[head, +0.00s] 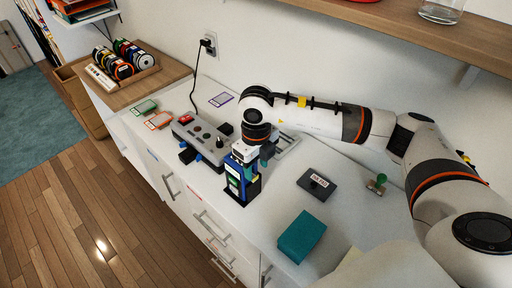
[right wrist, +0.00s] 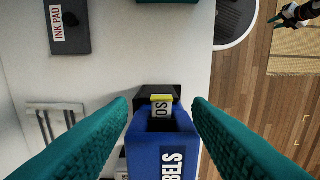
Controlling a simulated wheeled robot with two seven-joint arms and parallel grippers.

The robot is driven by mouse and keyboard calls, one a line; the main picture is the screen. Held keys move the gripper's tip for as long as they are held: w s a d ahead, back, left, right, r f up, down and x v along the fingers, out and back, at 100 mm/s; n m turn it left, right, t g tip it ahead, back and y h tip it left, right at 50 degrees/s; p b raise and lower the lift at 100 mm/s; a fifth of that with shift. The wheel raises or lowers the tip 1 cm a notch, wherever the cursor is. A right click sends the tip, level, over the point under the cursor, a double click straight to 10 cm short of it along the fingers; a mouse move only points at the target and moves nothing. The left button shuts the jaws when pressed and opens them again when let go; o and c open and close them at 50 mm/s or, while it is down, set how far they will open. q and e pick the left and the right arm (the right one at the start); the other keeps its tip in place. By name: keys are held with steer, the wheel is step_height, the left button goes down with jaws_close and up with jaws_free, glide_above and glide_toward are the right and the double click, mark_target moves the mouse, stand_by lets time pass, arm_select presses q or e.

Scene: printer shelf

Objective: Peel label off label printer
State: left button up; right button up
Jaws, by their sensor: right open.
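The blue label printer (head: 240,188), lettered "LABELS", stands upright near the front edge of the white counter. It also shows at the bottom of the right wrist view (right wrist: 150,150). A small white label (right wrist: 160,110) with a yellow edge and black letters sticks out of its top. My right gripper (head: 252,161) is right above the printer. In the right wrist view its two teal fingers (right wrist: 162,104) are open, one on each side of the label, with gaps between. What looks like my left gripper (right wrist: 278,20) shows small over the floor; its jaws are unclear.
A grey box with knobs (head: 201,138) stands left of the printer. An ink pad (head: 317,184), a green-handled stamp (head: 379,182) and a teal block (head: 302,237) lie to the right. A wooden shelf (head: 400,25) overhangs the back. Bare counter lies between the printer and ink pad.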

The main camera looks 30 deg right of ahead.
mark_target(256, 177)
step_height(256, 177, down, 2)
steer(key=shift+a+f, duration=0.1)
steer(key=shift+s+f, duration=0.1)
steer(key=shift+f, duration=0.4)
jaws_close()
arm_select(q)
steer(key=shift+w+d+r, duration=0.15)
steer(key=shift+w+d, duration=0.05)
steer(key=shift+w, duration=0.25)
steer(key=shift+w+d+r, duration=0.15)
steer(key=shift+w, duration=0.3)
steer(key=shift+w, duration=0.15)
arm_select(e)
steer(key=shift+s, duration=0.25)
steer(key=shift+s+d, duration=0.2)
steer(key=shift+s, duration=0.15)
arm_select(q)
steer(key=shift+r, duration=0.1)
arm_select(e)
steer(key=shift+s+d, duration=0.2)
steer(key=shift+s, duration=0.3)
